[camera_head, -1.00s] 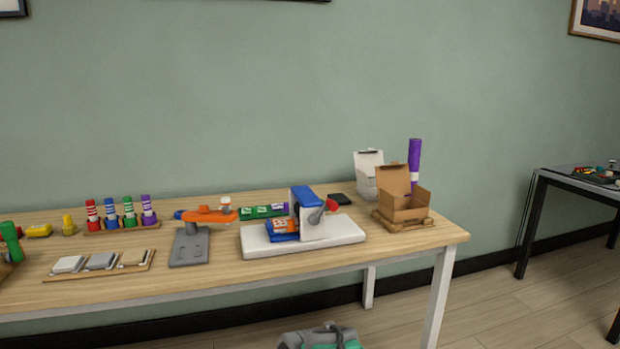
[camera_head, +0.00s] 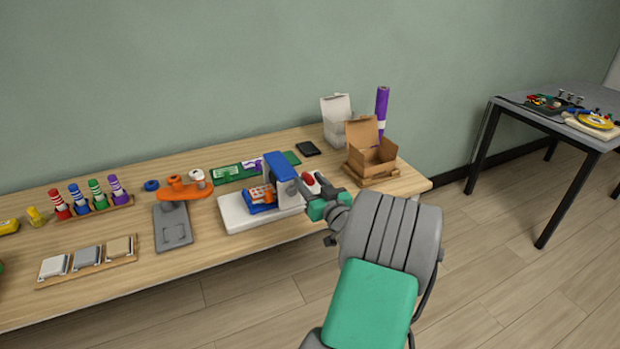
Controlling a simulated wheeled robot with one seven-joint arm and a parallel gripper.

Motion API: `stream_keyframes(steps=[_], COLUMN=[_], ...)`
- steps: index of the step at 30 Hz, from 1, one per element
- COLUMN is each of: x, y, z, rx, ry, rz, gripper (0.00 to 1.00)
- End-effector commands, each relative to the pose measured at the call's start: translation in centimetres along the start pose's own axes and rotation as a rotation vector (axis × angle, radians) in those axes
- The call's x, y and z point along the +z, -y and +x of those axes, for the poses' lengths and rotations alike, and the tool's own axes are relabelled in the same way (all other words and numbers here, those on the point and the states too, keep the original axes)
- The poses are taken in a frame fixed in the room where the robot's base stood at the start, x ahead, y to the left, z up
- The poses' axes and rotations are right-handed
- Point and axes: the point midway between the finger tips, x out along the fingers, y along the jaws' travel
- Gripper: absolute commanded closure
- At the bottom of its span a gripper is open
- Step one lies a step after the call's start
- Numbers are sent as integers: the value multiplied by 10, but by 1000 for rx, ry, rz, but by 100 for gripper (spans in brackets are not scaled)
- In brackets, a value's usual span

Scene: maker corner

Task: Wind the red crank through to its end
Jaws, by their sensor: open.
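The crank machine is a blue and white housing (camera_head: 281,170) on a white base (camera_head: 236,214), standing on the wooden table. Its red crank knob (camera_head: 311,184) shows on the right side of the housing, partly hidden by my gripper. My gripper (camera_head: 318,186) is open at the crank, with its fingers close around or beside the red knob; I cannot tell whether they touch it. My grey and green arm reaches in from the lower right. A blue tray with an orange and white piece (camera_head: 262,194) sits at the left of the housing.
An open cardboard box (camera_head: 373,163) and a white carton (camera_head: 336,118) stand behind and right of the crank. An orange-armed grey stand (camera_head: 172,226) is to the left. A dark flat object (camera_head: 308,149) lies behind. Floor is free at the front.

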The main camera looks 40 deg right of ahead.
Motion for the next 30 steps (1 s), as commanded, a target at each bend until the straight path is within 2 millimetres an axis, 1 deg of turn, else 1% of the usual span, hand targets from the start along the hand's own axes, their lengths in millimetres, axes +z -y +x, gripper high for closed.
stream_keyframes(steps=[3, 8, 24, 25, 30], x=[0, 0, 0, 0, 0], y=[0, -1, -2, -2, -2], z=[4, 4, 4, 4, 4], rx=[0, 2, 3, 3, 3], ry=[1, 1, 1, 1, 1], rz=[1, 1, 0, 0, 0], gripper=[55, 55, 98, 100, 100])
